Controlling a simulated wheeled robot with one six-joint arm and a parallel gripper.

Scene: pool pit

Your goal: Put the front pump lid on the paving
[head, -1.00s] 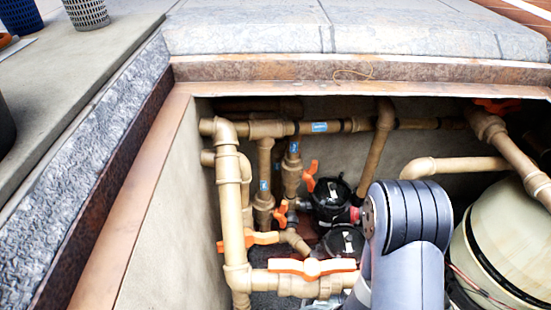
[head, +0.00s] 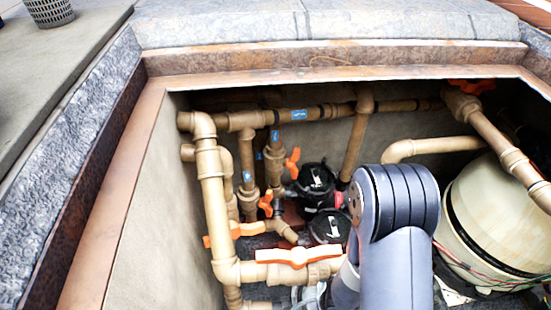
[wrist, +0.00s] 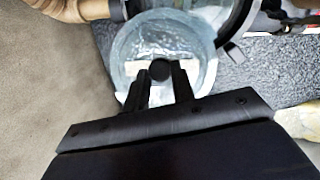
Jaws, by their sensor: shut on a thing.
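My gripper (wrist: 160,90) shows in the wrist view with its two dark fingers closed on a dark round knob (wrist: 160,70). The knob sits at the middle of a clear, round front pump lid (wrist: 140,48). I cannot tell whether the lid is seated on the pump or lifted off it. In the head view my forearm hides the gripper, and a bit of clear plastic (head: 308,295) shows beside it at the bottom. The paving (head: 225,28) is the grey stone along the pit's far edge; more paving lies along the left side.
Tan pipes (head: 210,170) with orange valve handles (head: 298,257) stand left of my arm. Two black-topped units (head: 315,180) sit behind them. A large cream tank (head: 495,210) is at right. A rusty rim (head: 120,210) edges the pit. A grey basket (head: 48,12) stands at upper left.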

